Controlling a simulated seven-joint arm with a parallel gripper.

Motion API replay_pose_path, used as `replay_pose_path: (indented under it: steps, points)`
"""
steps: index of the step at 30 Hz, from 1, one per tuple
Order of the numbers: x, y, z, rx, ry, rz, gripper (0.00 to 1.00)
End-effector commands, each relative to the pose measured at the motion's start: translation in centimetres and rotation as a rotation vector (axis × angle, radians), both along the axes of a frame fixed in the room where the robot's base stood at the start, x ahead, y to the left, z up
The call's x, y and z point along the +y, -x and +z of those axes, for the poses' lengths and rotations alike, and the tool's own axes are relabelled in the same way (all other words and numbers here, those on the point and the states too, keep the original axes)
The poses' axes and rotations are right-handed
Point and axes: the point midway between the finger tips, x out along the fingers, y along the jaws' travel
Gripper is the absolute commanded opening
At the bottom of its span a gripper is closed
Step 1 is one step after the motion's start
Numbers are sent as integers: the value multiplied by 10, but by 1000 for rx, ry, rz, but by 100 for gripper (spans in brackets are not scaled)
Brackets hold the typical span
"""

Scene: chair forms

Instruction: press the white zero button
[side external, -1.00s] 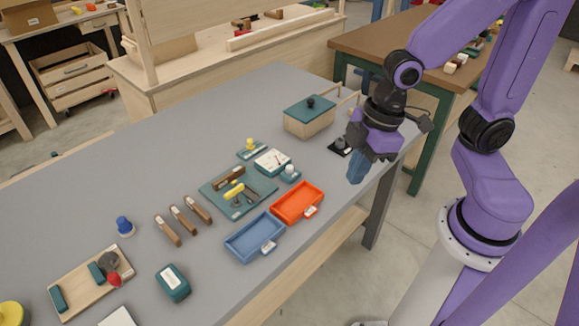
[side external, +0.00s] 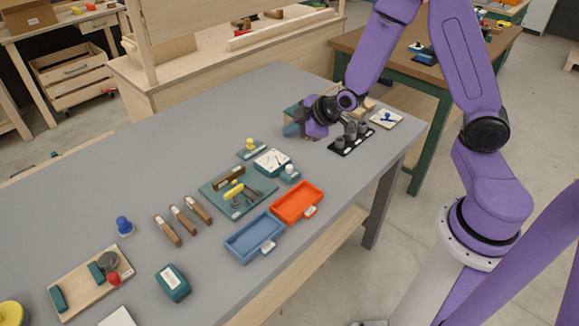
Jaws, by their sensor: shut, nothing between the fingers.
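A white button (side external: 290,169) stands on a small teal base beside a teal device with a white dial face (side external: 272,161), near the middle of the grey table. The button is upright and unobstructed in this view. The fingers look shut and empty. They are apart from the button, in front of the teal-lidded box, which is mostly hidden behind my gripper and wrist.
An orange tray (side external: 297,204) and a blue tray (side external: 254,238) lie in front of the button. A teal block with a yellow knob (side external: 250,147) is behind the dial device. A black rack with grey cylinders (side external: 351,138) stands right of my gripper. Bare table lies at the back left.

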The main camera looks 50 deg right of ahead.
Motion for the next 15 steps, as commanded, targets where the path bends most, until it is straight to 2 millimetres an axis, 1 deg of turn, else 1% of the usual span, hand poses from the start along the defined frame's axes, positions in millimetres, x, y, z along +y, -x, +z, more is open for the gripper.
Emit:
replay_pose_path:
  steps: [10,15]
  points:
    - [0,0,-1,-2,1,-1,0]
    - [0,0,-10,0,1,0,0]
